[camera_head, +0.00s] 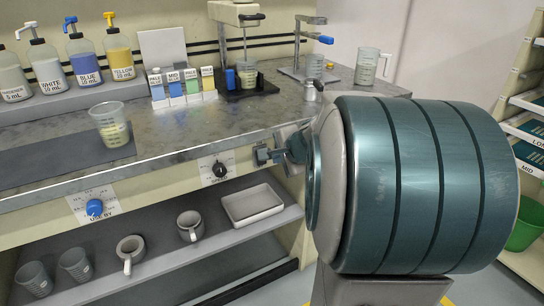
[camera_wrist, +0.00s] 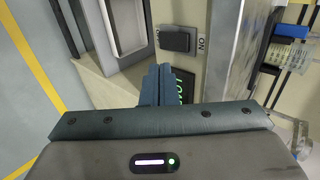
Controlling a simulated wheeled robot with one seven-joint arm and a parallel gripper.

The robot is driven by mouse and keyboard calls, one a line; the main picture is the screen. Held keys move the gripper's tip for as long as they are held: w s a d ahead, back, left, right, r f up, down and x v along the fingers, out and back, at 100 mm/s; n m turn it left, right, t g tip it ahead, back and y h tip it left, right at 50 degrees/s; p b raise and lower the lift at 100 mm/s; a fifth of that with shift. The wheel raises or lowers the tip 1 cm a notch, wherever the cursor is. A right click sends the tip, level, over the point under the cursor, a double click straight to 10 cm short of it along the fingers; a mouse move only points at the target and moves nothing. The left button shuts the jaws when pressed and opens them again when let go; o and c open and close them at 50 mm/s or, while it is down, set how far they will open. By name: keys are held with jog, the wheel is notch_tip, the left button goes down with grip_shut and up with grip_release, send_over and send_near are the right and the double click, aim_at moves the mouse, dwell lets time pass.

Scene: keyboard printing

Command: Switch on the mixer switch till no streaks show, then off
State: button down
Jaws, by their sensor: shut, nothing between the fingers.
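The mixer (camera_head: 236,14) stands at the back of the bench, with a cup (camera_head: 247,76) of pale contents under its head on a black base. Streaks in the cup are too small to tell. The black switch (camera_wrist: 178,39), marked ON at one side, is on the bench front in the wrist view; I cannot tell its position. My gripper (camera_head: 262,155) is shut and empty by the bench front. In the wrist view its fingertips (camera_wrist: 160,70) are close to the switch, with a visible gap in the picture; contact is not seen. In the head view my gripper and arm cover the switch area.
A black dial (camera_head: 219,170) and a blue knob (camera_head: 95,208) are on the bench front. Pump bottles, small labelled cartons (camera_head: 183,89) and a beaker (camera_head: 110,125) stand on the bench. A lower shelf holds mugs, cups and a white tray (camera_head: 252,204).

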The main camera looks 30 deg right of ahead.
jog(key=p+v, duration=0.1)
jog(key=v, duration=0.5)
jog(key=shift+r+p, duration=0.3)
jog(key=shift+r, duration=0.05)
jog(key=shift+r+g+p, duration=0.1)
jog(key=shift+g+p, duration=0.2)
jog(key=shift+p, duration=0.9)
jog(key=shift+a+p, duration=0.1)
jog(key=shift+p, duration=0.5)
jog(key=shift+a+f+g+p, duration=0.1)
jog(key=shift+f+g+p, duration=0.3)
jog(key=shift+f+p, duration=0.55)
jog(key=shift+r, duration=0.2)
